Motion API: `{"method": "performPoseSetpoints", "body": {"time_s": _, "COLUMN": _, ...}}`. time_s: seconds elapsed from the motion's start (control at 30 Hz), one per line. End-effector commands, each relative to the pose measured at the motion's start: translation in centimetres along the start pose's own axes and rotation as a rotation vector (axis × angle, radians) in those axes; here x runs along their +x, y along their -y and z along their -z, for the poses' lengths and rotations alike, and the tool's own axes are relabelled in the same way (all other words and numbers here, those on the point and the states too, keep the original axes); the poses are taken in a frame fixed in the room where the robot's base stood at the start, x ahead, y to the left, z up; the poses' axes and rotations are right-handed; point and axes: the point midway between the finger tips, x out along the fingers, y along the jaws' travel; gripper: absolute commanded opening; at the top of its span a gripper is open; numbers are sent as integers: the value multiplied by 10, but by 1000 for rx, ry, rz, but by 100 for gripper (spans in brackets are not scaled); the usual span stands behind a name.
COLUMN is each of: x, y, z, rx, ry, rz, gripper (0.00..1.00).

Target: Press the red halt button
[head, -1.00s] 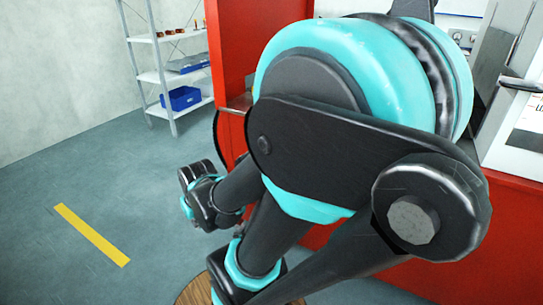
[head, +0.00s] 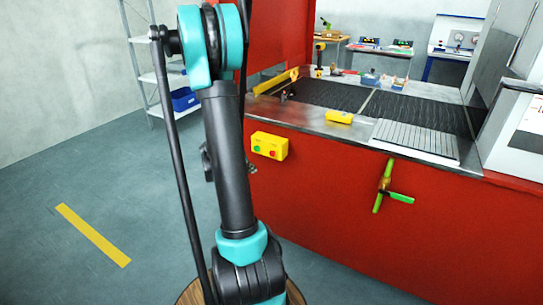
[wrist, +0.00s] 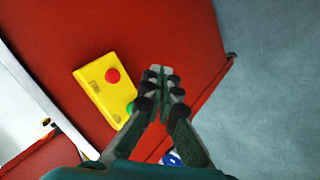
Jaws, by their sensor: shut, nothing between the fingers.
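The red halt button (wrist: 112,75) sits on a yellow control box (wrist: 98,90) in the wrist view, with a green button (wrist: 130,107) beside it. The box also shows in the head view (head: 269,140), fixed to the red machine front, with the red button (head: 271,152) right of the green one. My gripper (wrist: 159,72) is shut and empty. In the wrist view its fingertips appear right of the box, against the red panel, apart from the red button. In the head view my arm mostly hides the gripper. Its distance from the panel is unclear.
The red machine (head: 330,200) carries a dark mesh belt (head: 330,92) on top. A green-handled valve (head: 384,187) juts from its front, right of the box. A shelf (head: 150,78) stands at the back left. The grey floor at left is clear, with a yellow stripe (head: 92,234).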

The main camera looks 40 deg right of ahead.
Motion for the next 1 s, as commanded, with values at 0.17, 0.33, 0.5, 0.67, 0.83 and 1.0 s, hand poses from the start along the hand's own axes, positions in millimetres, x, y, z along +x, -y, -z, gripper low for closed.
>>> {"method": "performPoseSetpoints", "body": {"time_s": 0.17, "x": 21, "y": -11, "z": 5, "rx": 6, "ry": 9, "rz": -51, "gripper": 0}}
{"method": "performPoseSetpoints", "body": {"time_s": 0.33, "x": 23, "y": -13, "z": 5, "rx": 6, "ry": 10, "rz": -59, "gripper": 0}}
{"method": "performPoseSetpoints", "body": {"time_s": 0.5, "x": 23, "y": -12, "z": 5, "rx": 6, "ry": 10, "rz": -58, "gripper": 0}}
{"method": "performPoseSetpoints", "body": {"time_s": 0.67, "x": 25, "y": -15, "z": 7, "rx": 7, "ry": 10, "rz": -57, "gripper": 0}}
{"method": "performPoseSetpoints", "body": {"time_s": 0.83, "x": 36, "y": -23, "z": 15, "rx": 7, "ry": 11, "rz": -57, "gripper": 0}}
{"method": "performPoseSetpoints", "body": {"time_s": 1.0, "x": 51, "y": -36, "z": 26, "rx": 8, "ry": 11, "rz": -58, "gripper": 0}}
